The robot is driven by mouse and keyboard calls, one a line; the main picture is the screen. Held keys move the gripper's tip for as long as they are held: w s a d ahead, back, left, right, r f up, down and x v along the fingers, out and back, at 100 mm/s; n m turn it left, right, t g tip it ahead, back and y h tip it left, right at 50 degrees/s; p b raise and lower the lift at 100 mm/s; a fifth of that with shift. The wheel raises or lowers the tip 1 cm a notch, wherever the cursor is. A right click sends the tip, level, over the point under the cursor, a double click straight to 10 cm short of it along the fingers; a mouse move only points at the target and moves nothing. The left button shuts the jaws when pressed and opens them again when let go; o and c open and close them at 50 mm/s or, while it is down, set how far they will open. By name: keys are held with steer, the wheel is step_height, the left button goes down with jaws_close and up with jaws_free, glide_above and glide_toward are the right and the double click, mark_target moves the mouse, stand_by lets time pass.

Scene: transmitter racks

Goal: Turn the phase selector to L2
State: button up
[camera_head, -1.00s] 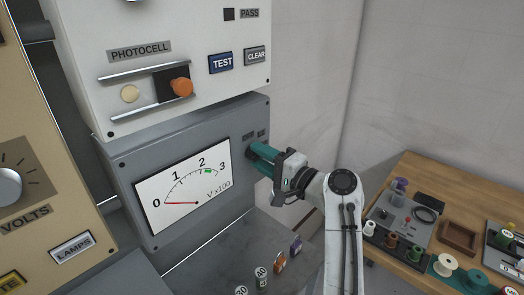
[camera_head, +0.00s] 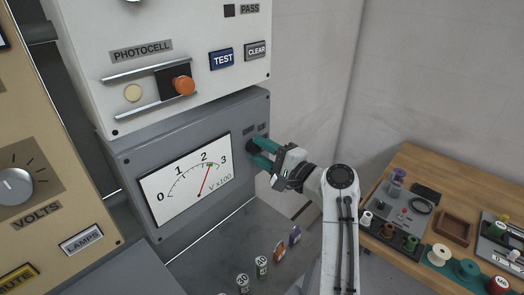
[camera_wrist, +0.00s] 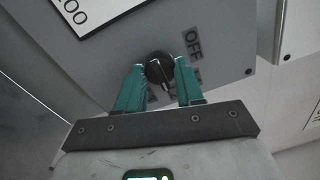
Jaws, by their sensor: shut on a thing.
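The phase selector is a small black knob (camera_wrist: 160,70) on the grey meter panel (camera_head: 150,160), to the right of the meter. In the wrist view it sits between the teal fingers of my gripper (camera_wrist: 160,75), which are shut on its sides. In the head view my gripper (camera_head: 257,153) reaches the panel from the right, and its fingers cover much of the knob. An OFF label (camera_wrist: 192,42) is beside the knob; other labels are partly hidden by the fingers. I cannot read the knob's pointer surely. The meter (camera_head: 187,181) needle points just above 2, near the green mark.
A white photocell unit (camera_head: 190,30) with an orange knob stands above the panel. A tan cabinet (camera_head: 50,150) is at the left. Several numbered small parts (camera_head: 262,266) stand on the grey ledge below. A wooden bench (camera_head: 440,180) with trays and spools is at the right.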

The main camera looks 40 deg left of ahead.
steer(key=o, duration=1)
steer(key=shift+o, duration=0.2)
steer(key=shift+d+f, duration=0.1)
steer(key=d+b, duration=0.2)
steer(key=d, duration=0.8)
steer(key=shift+s+d+f, duration=0.3)
steer(key=shift+s, duration=0.1)
steer(key=shift+f, duration=0.1)
